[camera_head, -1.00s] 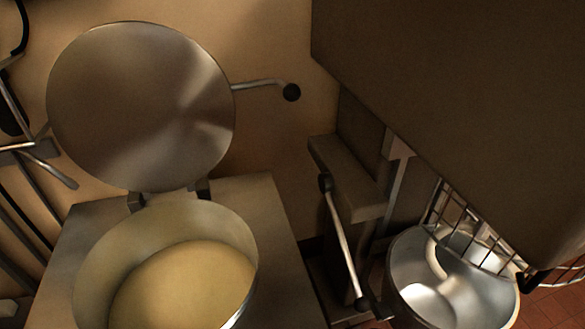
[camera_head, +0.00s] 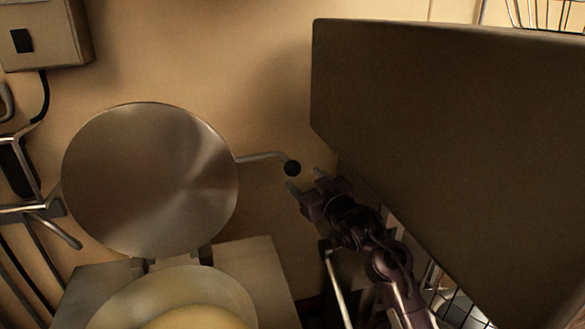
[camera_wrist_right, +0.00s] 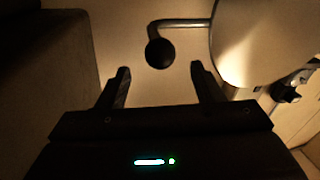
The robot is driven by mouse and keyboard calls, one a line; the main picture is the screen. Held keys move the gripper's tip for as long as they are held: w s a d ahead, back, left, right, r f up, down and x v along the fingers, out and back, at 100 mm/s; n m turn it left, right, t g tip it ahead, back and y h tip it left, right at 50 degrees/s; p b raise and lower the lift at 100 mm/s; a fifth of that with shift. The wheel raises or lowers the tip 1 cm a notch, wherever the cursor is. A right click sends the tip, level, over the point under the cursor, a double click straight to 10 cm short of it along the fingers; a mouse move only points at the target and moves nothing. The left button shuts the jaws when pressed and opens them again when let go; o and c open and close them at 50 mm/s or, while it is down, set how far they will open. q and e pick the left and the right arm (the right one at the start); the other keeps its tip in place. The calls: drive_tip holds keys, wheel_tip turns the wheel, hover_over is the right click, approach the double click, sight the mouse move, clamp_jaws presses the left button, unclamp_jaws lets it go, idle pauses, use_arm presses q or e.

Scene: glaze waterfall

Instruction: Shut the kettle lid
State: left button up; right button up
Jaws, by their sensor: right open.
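The kettle lid (camera_head: 150,180) is a round metal disc, standing open and upright behind the kettle (camera_head: 180,290), which holds something yellowish. A bent metal handle (camera_head: 258,157) with a black ball knob (camera_head: 292,168) sticks out from the lid's right side. My right gripper (camera_head: 306,180) is open just right of and below the knob. In the right wrist view, the knob (camera_wrist_right: 159,53) sits ahead of and between the two open fingers (camera_wrist_right: 158,80), with nothing held. Part of the lid (camera_wrist_right: 265,45) shows there at upper right. My left gripper is not in view.
A large dark panel (camera_head: 450,140) fills the right side, close to my right arm. A metal bar (camera_head: 338,285) stands below my right gripper. A wall box (camera_head: 45,35) and metal pipes (camera_head: 30,200) are at the left. The wall above the lid is clear.

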sight(297, 173)
drive_tip(key=p+x, duration=0.3)
drive_tip(key=x, duration=0.3)
drive_tip(key=shift+w, duration=0.3)
drive_tip(key=shift+w+a, duration=0.2)
drive_tip(key=shift+w, duration=0.15)
